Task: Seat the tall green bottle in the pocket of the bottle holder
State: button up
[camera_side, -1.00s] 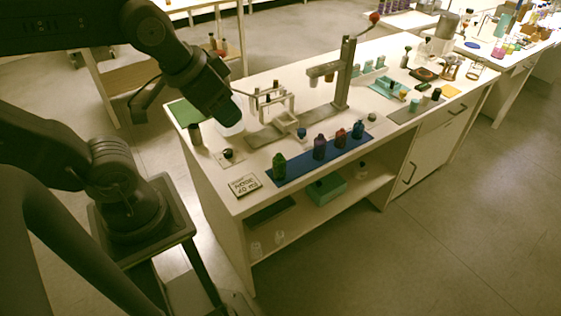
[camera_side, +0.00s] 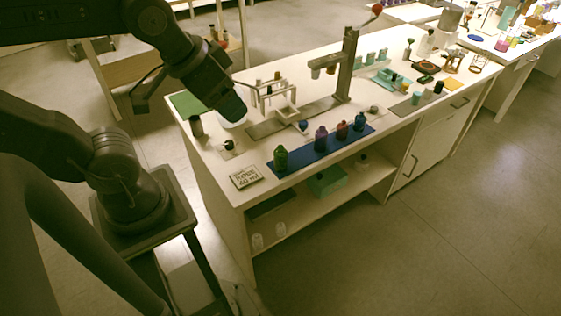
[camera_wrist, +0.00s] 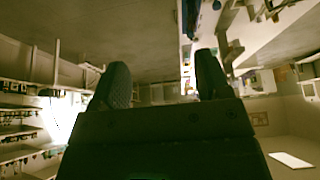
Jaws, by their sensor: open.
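The green bottle (camera_side: 280,158) stands upright at the near left end of a blue mat (camera_side: 303,162), in a row with a purple bottle (camera_side: 321,139), a red bottle (camera_side: 342,130) and a blue bottle (camera_side: 359,122). A white frame-like stand (camera_side: 292,103) is behind the row; I cannot tell whether it is the bottle holder, and no pocket shows clearly. My gripper (camera_side: 232,112) hangs over the left part of the table, left of and apart from the green bottle. In the wrist view its two fingers (camera_wrist: 162,68) are spread with nothing between them.
A lever press (camera_side: 347,65) rises behind the bottles. A small lettered sign (camera_side: 246,177) lies at the near left corner. A dark bottle (camera_side: 196,125) and a green mat (camera_side: 188,103) are at the left edge. Below is a shelf with a teal box (camera_side: 327,181).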

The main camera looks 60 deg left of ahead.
jog(key=w+a+f+m+g, duration=0.2)
jog(key=w+m, duration=0.2)
jog(key=w, duration=0.3)
jog(key=m+g, duration=0.4)
jog(key=m, duration=0.6)
send_over(281, 152)
jog(key=a, duration=0.1)
notch_tip(281, 152, down, 14)
jog(key=shift+w+d+f, duration=0.1)
jog(key=shift+f, duration=3.45)
jog(key=shift+w+f, duration=0.1)
jog(key=shift+f, duration=3.4)
jog(key=c, duration=1.1)
